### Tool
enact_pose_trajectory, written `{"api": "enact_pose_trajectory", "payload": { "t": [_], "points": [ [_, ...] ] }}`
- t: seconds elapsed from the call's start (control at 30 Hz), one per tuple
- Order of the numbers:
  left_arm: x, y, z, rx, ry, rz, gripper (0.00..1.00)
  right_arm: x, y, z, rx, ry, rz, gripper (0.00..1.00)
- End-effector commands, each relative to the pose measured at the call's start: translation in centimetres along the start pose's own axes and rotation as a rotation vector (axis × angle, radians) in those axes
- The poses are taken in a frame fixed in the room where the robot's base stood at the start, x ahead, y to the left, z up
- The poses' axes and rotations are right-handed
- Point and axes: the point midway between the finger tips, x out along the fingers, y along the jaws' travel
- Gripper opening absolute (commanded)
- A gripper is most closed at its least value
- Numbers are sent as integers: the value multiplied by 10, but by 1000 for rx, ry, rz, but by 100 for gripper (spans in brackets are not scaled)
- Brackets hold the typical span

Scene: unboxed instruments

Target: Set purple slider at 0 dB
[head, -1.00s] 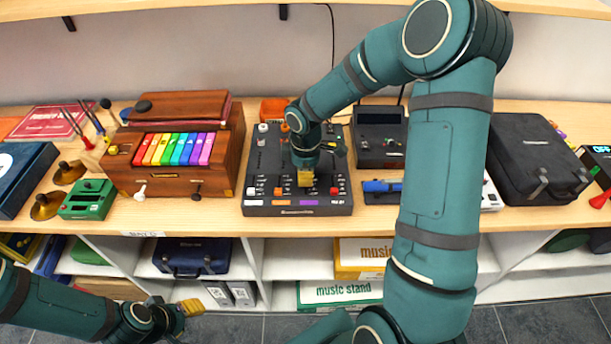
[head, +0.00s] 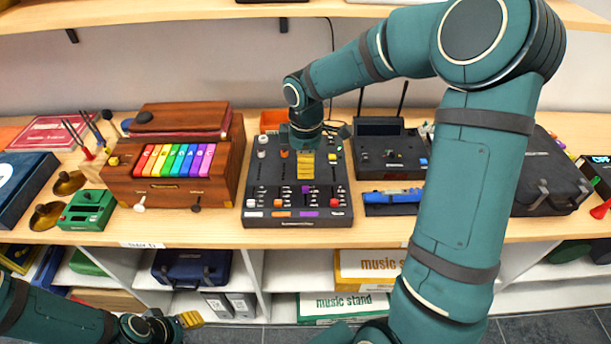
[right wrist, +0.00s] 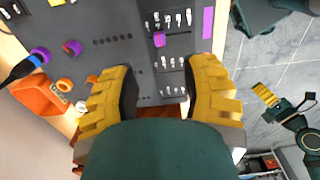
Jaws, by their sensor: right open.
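The dark mixer (head: 262,178) lies on the wooden shelf in the middle of the head view. My left gripper (head: 190,319) is low at the left, away from the mixer.
Orange (head: 278,203), white (head: 250,203) and red (head: 335,202) sliders flank the purple one. Knobs stand at the mixer's rear. A wooden instrument with rainbow keys (head: 178,160) is to the left. A blue harmonica (head: 393,195) and a dark device (head: 390,155) are to the right.

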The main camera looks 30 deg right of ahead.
Motion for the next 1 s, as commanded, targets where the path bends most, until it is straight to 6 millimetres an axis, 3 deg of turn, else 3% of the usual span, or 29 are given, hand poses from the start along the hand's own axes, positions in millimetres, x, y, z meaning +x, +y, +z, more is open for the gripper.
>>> {"api": "enact_pose_trajectory", "payload": {
  "t": [0.1, 0.3, 1.0],
  "points": [
    [0, 0, 0, 0, 0, 0, 47, -18, 1, -1, -1, 1, 4, 46],
    [0, 0, 0, 0, 0, 0, 47, -30, 0, -1, -1, 1, 0, 46],
    [0, 0, 0, 0, 0, 0, 47, -31, 0, 0, -1, 0, -1, 46]
  ]
}}
